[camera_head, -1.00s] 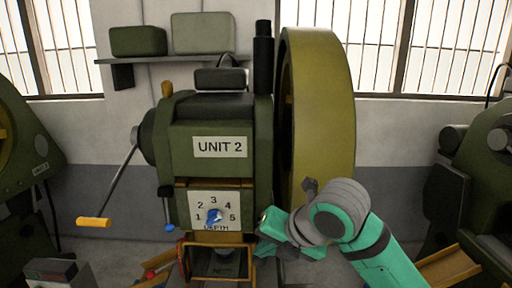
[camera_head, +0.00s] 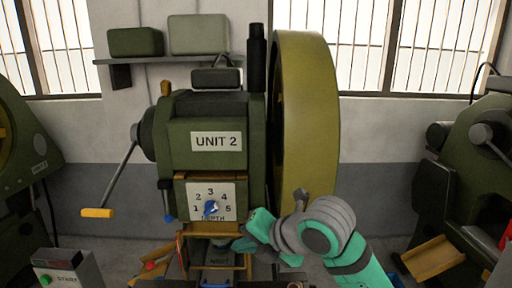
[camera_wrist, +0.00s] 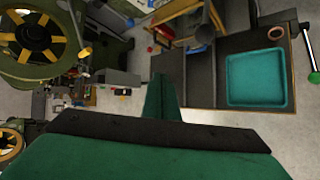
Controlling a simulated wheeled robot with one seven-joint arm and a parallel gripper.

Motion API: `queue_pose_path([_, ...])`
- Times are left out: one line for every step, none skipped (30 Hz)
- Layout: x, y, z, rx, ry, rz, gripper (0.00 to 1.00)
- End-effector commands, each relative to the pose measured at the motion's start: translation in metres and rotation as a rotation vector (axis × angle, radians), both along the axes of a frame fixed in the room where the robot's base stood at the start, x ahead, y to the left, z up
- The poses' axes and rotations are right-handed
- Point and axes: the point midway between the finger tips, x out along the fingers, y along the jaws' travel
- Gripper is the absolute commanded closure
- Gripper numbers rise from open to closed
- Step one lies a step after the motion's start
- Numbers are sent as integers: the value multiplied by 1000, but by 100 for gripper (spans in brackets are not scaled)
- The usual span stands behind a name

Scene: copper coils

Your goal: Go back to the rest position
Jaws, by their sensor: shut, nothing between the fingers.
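My gripper (camera_head: 243,240) is in front of the lower right of the Unit 2 machine in the head view, just right of and below the depth dial (camera_head: 211,208). Its fingers look closed and hold nothing. In the wrist view the green finger (camera_wrist: 163,105) points over the floor and a dark table. The dial has a blue knob on a white plate numbered 1 to 5. The green Unit 2 machine (camera_head: 205,135) stands in the middle of the head view. My gripper appears apart from the dial.
A large yellow-olive flywheel (camera_head: 308,120) stands right of the machine body. A lever with a yellow handle (camera_head: 97,213) sticks out left. A START box (camera_head: 67,270) is at lower left. The wrist view shows a teal tray (camera_wrist: 258,104) on a dark table.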

Motion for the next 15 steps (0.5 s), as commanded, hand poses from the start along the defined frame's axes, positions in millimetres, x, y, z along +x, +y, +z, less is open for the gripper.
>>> queue_pose_path([2, 6, -1, 39, 0, -9, 100])
queue_pose_path([3, 9, -2, 62, 0, -17, 100])
queue_pose_path([5, 13, -2, 97, 0, -26, 100])
queue_pose_path([6, 17, -2, 125, 0, -36, 100])
queue_pose_path([8, 20, -3, 154, 1, -46, 100])
queue_pose_path([10, 24, -3, 200, 3, -61, 100])
queue_pose_path([12, 27, -4, 237, 4, -75, 100])
queue_pose_path([14, 31, -4, 280, 8, -90, 100])
queue_pose_path([17, 36, -5, 338, 14, -111, 100])
queue_pose_path([19, 39, -6, 384, 19, -128, 100])
queue_pose_path([21, 42, -7, 433, 24, -146, 100])
queue_pose_path([23, 47, -8, 494, 33, -168, 100])
queue_pose_path([25, 50, -9, 540, 40, -186, 100])
queue_pose_path([26, 52, -11, 585, 48, -203, 100])
queue_pose_path([29, 56, -13, 645, 59, -227, 100])
